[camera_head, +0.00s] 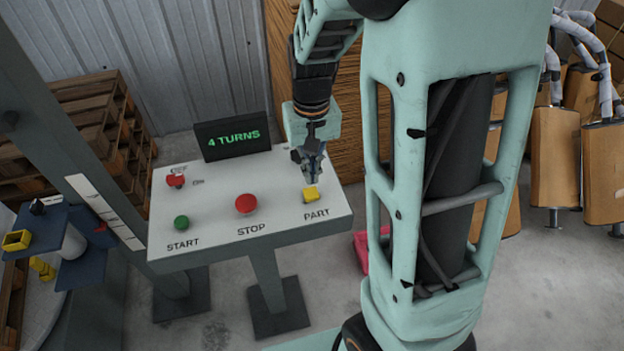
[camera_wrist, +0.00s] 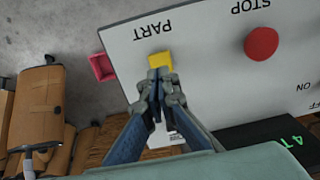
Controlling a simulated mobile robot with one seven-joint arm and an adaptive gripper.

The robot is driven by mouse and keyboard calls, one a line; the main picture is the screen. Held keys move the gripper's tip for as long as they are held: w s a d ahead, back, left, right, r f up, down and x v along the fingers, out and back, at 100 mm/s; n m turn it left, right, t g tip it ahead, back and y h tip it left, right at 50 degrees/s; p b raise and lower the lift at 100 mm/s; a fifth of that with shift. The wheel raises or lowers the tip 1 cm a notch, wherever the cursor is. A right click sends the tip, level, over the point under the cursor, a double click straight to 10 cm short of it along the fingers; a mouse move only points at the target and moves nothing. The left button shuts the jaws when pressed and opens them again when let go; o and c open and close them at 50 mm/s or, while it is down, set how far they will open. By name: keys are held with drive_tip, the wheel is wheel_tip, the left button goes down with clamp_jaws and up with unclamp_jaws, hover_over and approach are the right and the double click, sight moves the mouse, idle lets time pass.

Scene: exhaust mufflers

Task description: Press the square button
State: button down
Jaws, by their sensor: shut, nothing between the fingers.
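The square button is a yellow block (camera_head: 311,193) above the word PART at the right end of the white control panel (camera_head: 215,217). In the wrist view the yellow button (camera_wrist: 159,60) sits just beyond my fingertips. My gripper (camera_head: 314,180) is shut and empty, pointing down over the panel. In the wrist view the fingertips of my gripper (camera_wrist: 160,78) overlap the near edge of the button. I cannot tell whether they touch it.
The panel also carries a round red STOP button (camera_head: 246,204), a green START button (camera_head: 181,222) and a red switch (camera_head: 176,180). A black display (camera_head: 233,136) at its back edge reads "4 TURNS". Wooden pallets (camera_head: 95,120) stand left. Mufflers (camera_head: 555,160) hang at right.

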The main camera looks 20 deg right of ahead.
sight(311, 191)
wheel_tip(311, 191, up, 8)
drive_tip(key=shift+r, duration=0.15)
drive_tip(key=shift+w, duration=0.15)
idle(0.3)
